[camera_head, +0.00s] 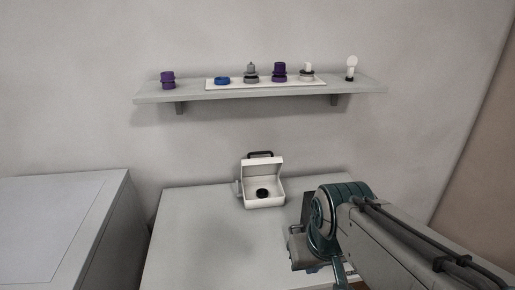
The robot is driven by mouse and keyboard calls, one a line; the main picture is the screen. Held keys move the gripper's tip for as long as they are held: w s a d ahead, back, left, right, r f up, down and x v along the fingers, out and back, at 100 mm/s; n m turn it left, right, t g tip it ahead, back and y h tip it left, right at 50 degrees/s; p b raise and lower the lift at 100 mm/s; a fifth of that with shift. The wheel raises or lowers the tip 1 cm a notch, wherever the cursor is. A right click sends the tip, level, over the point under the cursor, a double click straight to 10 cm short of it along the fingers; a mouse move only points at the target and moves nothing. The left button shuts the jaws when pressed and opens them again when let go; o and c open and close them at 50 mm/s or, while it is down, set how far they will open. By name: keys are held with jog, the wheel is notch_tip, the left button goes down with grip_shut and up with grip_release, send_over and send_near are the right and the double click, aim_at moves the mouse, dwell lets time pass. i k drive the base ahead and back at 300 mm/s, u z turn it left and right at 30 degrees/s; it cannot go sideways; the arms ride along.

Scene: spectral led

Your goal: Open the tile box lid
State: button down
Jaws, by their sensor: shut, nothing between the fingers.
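The tile box (264,202) is a small white box on the table below the shelf. Its lid (263,169) stands raised at the back, with a black handle on its top edge, so the inside shows. A round black piece lies inside the box. My gripper (340,272) is to the right of the box and nearer to me, apart from it. It points down, is shut and holds nothing visible; my wrist and the lower picture edge partly hide it.
The grey table (190,235) is clear to the left of the box. A wall shelf (260,90) above holds purple, blue and grey parts and a white bulb (351,66). A grey cabinet (60,225) stands at left, with a gap before the table.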

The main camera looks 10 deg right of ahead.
aim_at(268, 166)
jog(key=k, duration=1.2)
jog(key=z, duration=0.55)
jog(key=i, duration=1.8)
jog(key=u, duration=0.6)
